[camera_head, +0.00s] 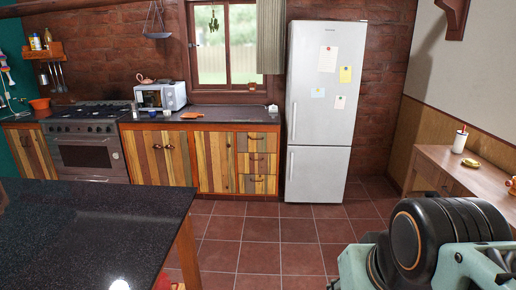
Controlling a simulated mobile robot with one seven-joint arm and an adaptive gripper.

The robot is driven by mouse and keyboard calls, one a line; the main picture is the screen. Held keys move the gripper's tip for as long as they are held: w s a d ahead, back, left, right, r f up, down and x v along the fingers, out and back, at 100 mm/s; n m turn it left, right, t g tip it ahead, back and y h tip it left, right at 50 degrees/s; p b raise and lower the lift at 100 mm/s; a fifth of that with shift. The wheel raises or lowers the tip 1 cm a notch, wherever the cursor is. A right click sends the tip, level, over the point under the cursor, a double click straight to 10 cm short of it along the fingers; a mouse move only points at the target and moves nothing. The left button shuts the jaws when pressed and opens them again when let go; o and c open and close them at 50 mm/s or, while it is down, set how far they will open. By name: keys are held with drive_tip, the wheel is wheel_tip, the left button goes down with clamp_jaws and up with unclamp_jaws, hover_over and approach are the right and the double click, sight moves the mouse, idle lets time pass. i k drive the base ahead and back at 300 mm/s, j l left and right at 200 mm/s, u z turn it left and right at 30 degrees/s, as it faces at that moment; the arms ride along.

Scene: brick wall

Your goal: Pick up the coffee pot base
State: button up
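I cannot pick out the coffee pot base for certain in the head view. Several small items on the far counter (230,114) are too small to name, among them an orange-brown flat item (192,115) and a small white item (272,109). Part of my own arm, black and pale green, fills the lower right corner. The fingers of my gripper do not show, so its state is hidden.
A dark speckled table (100,215) fills the lower left. A stove (92,145), a microwave (162,95) and a fridge (322,110) line the back wall. A wooden sideboard (440,163) with a white cup (460,142) stands right. The tiled floor between is clear.

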sight(137, 114)
drive_tip(key=i, duration=2.4)
drive_tip(key=i+u, duration=0.1)
drive_tip(key=i, duration=0.5)
drive_tip(key=i+l+u, duration=0.15)
drive_tip(key=i, duration=0.45)
drive_tip(key=i+u, duration=0.35)
drive_tip(key=i, duration=0.15)
drive_tip(key=i+u, duration=1.55)
drive_tip(key=i, duration=0.3)
drive_tip(key=i+u, duration=0.3)
drive_tip(key=i, duration=0.25)
drive_tip(key=i+l+z, duration=0.25)
drive_tip(key=i, duration=0.25)
drive_tip(key=i+z, duration=0.2)
drive_tip(key=i, duration=0.3)
drive_tip(key=i+l+z, duration=0.15)
drive_tip(key=i+l, duration=0.1)
drive_tip(key=i, duration=0.1)
